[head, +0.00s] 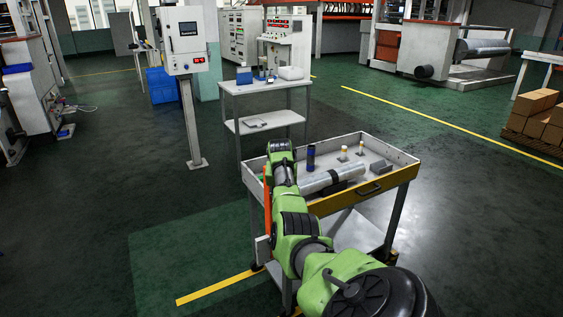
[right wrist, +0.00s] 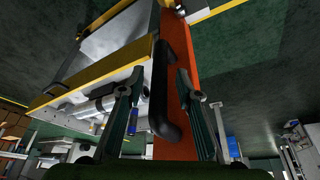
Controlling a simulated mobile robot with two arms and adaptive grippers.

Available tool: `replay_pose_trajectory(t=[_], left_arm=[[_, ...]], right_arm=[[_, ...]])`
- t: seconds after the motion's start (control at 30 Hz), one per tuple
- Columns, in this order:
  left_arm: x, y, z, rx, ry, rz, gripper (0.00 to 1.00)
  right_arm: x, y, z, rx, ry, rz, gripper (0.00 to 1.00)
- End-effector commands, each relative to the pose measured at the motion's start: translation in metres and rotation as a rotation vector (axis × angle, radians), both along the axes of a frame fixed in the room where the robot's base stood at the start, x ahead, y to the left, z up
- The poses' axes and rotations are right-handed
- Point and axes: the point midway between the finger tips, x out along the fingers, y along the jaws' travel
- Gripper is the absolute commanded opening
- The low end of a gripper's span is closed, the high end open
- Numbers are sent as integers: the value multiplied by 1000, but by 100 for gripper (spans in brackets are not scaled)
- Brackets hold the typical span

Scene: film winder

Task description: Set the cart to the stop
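The cart (head: 400,157) stands on the floor at the lower centre right of the head view, with a grey tray top, a yellow front and a lower shelf. An orange panel (head: 267,205) is at its left end. In the right wrist view this orange panel (right wrist: 178,142) carries a black bar handle (right wrist: 163,95). My right gripper (right wrist: 160,75) is open, its fingers on either side of the handle with visible gaps. In the head view its fingers are hidden behind my wrist. My left gripper is not in view. I cannot make out a stop.
The tray holds a silver roll (head: 320,180), a dark blue cylinder (head: 311,157) and small items. A white side table (head: 235,88) and a post-mounted control box (head: 187,40) stand behind. A yellow line (head: 218,287) edges a lighter green floor area. Floor left is clear.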

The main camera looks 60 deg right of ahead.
Motion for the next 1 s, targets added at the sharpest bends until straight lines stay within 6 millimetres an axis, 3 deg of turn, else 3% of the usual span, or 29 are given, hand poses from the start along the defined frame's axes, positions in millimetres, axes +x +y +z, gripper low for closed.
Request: replay_pose_trajectory(t=[0.5, 1.0], left_arm=[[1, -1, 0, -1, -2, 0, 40], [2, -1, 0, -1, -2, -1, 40]], right_arm=[[-12, 33, 83, 2, -1, 3, 32], [-14, 38, 94, 3, 1, 4, 32]])
